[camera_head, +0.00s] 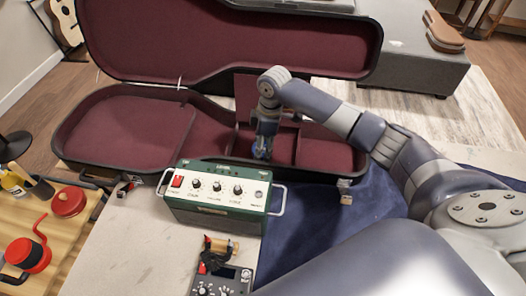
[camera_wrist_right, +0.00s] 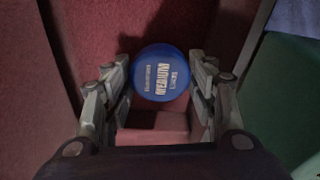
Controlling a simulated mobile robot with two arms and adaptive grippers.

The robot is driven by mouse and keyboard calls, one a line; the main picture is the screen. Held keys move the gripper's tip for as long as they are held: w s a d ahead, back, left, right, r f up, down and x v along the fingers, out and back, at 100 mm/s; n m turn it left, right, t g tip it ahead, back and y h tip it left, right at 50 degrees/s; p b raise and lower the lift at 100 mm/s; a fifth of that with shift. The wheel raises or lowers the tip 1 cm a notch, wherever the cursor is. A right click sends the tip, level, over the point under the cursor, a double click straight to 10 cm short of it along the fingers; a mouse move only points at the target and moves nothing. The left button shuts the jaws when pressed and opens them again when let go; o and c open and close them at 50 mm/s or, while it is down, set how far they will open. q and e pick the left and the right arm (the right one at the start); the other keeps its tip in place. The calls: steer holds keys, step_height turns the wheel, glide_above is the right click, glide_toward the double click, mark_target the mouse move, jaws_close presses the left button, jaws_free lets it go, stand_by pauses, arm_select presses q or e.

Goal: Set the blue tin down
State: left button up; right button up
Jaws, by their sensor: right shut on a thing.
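The blue tin (camera_wrist_right: 160,72) shows its round lid with pale lettering in the right wrist view, between the two fingers of my right gripper (camera_wrist_right: 160,82). The gripper is shut on it. In the head view my right gripper (camera_head: 265,132) points down into the open guitar case (camera_head: 125,130), and a bit of the blue tin (camera_head: 261,152) shows below it. The tin is over or in a small compartment with dark red lining. I cannot tell whether it touches the compartment floor. My left gripper is not in view.
A green amplifier box (camera_head: 218,213) with knobs and handles stands just in front of the case. A dark pedal device (camera_head: 224,280) is nearer. Low case walls bound the compartment.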

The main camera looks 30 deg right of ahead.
mark_target(264, 148)
steer(key=shift+f, duration=1.65)
steer(key=shift+s+f, duration=0.1)
steer(key=shift+f, duration=0.05)
steer(key=o, duration=0.7)
steer(key=r, duration=0.4)
steer(key=d+r, duration=0.1)
steer(key=r, duration=0.7)
steer(key=shift+s+d+r, duration=0.15)
steer(key=shift+s, duration=0.15)
